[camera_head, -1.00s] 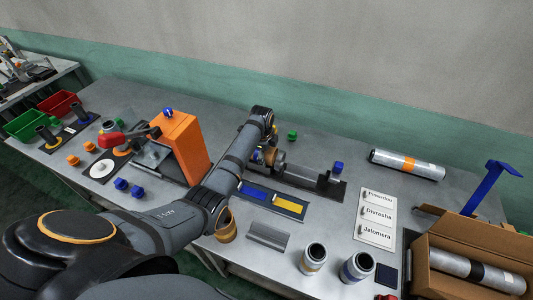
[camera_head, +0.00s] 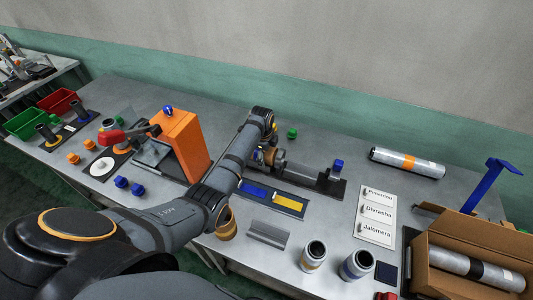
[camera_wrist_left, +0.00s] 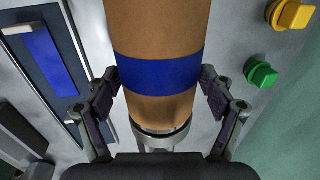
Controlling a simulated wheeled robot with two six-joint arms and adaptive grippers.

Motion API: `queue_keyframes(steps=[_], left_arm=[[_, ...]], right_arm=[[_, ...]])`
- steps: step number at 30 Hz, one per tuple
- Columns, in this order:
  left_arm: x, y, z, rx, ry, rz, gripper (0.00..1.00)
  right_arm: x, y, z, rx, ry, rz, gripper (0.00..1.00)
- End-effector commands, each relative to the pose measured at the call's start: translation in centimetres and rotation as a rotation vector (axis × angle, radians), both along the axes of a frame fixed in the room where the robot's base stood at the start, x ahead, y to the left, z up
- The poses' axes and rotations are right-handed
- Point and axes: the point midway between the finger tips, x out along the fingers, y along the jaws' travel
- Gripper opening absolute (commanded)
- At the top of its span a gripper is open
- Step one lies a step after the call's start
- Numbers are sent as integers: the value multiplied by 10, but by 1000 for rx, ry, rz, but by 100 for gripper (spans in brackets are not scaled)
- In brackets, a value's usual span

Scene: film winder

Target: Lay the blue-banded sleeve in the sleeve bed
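The blue-banded sleeve (camera_wrist_left: 160,73), a brown tube with a blue band, fills the middle of the left wrist view. My left gripper (camera_wrist_left: 160,80) has a finger on each side of the band, with the pads appearing to press on it. A shiny metal ring lies just beyond the sleeve's lower end. In the head view my left gripper (camera_head: 264,158) is at the far side of the blue and yellow panel, and my arm hides most of the sleeve. A grey trough (camera_head: 268,235), perhaps the sleeve bed, lies empty nearer me. My right gripper is not in view.
A dark holder with a cylinder (camera_head: 302,172) stands right of my gripper. A tan cup (camera_head: 227,228) stands close to my forearm. An orange machine (camera_head: 182,145) is left of my arm. Two metal canisters (camera_head: 313,258) (camera_head: 357,265) and an open carton (camera_head: 450,280) are at right.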

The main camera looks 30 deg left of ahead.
Motion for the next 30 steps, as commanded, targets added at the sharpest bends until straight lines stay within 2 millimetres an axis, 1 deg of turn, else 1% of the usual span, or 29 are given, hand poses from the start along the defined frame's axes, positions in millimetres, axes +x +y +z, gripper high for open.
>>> queue_keyframes(steps=[11, 14, 17, 24, 27, 30], left_arm=[[0, 0, 0, 0, 0, 0, 95], [-1, 0, 7, 0, -1, 0, 95], [-3, 0, 24, 0, -4, 0, 95], [-15, -1, 82, 0, -4, -1, 95], [-18, -1, 100, 0, -3, 0, 95], [-21, -1, 112, 0, -2, 0, 95]], right_arm=[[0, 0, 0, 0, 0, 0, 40], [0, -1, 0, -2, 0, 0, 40], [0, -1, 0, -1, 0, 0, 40], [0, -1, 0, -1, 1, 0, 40], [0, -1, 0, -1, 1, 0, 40], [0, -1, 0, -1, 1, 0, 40]])
